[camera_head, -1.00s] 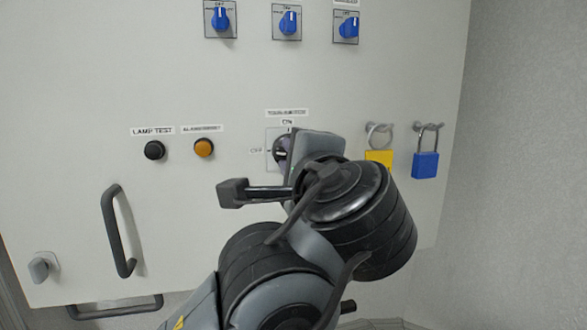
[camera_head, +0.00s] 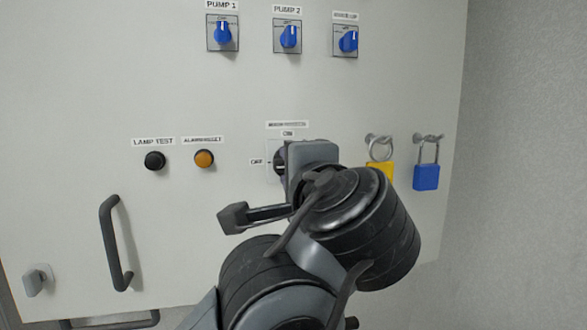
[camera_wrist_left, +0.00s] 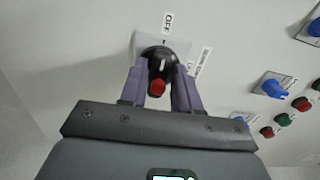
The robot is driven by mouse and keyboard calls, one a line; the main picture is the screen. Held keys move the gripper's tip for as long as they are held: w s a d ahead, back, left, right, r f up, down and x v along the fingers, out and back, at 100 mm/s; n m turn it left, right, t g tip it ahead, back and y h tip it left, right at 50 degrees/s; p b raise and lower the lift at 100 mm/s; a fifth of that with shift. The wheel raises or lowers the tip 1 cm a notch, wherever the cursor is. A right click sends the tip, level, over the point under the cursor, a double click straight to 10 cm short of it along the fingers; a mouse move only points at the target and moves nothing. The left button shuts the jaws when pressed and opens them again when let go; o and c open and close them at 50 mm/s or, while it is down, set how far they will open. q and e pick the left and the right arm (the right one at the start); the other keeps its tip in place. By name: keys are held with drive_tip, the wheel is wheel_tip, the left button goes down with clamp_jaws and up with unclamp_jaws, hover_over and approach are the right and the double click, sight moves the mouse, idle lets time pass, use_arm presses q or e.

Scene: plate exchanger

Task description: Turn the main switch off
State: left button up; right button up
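The main switch (camera_head: 279,164) is a black rotary knob on the grey panel, mostly hidden behind my left gripper in the head view. Its ON label (camera_head: 288,134) is above and its OFF label (camera_head: 257,162) is to the left. In the left wrist view the knob (camera_wrist_left: 160,56) has a red end, and the OFF label (camera_wrist_left: 167,22) is at the top. My left gripper (camera_wrist_left: 160,78) has one finger on each side of the knob and appears shut on it. The knob's grip seems to line up with the OFF mark. My right gripper is not in view.
A yellow padlock (camera_head: 380,171) and a blue padlock (camera_head: 426,177) hang right of the switch, close to my arm. A lamp test button (camera_head: 155,161) and an orange button (camera_head: 204,158) are to the left. Blue pump switches (camera_head: 223,34) are above.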

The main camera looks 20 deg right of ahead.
use_arm(q)
drive_tip(key=shift+o, duration=1.1)
drive_tip(key=shift+s, duration=0.15)
drive_tip(key=s+a+b, duration=0.1)
drive_tip(key=s, duration=0.9)
drive_tip(key=shift+s+a, duration=0.15)
drive_tip(key=shift+s, duration=0.1)
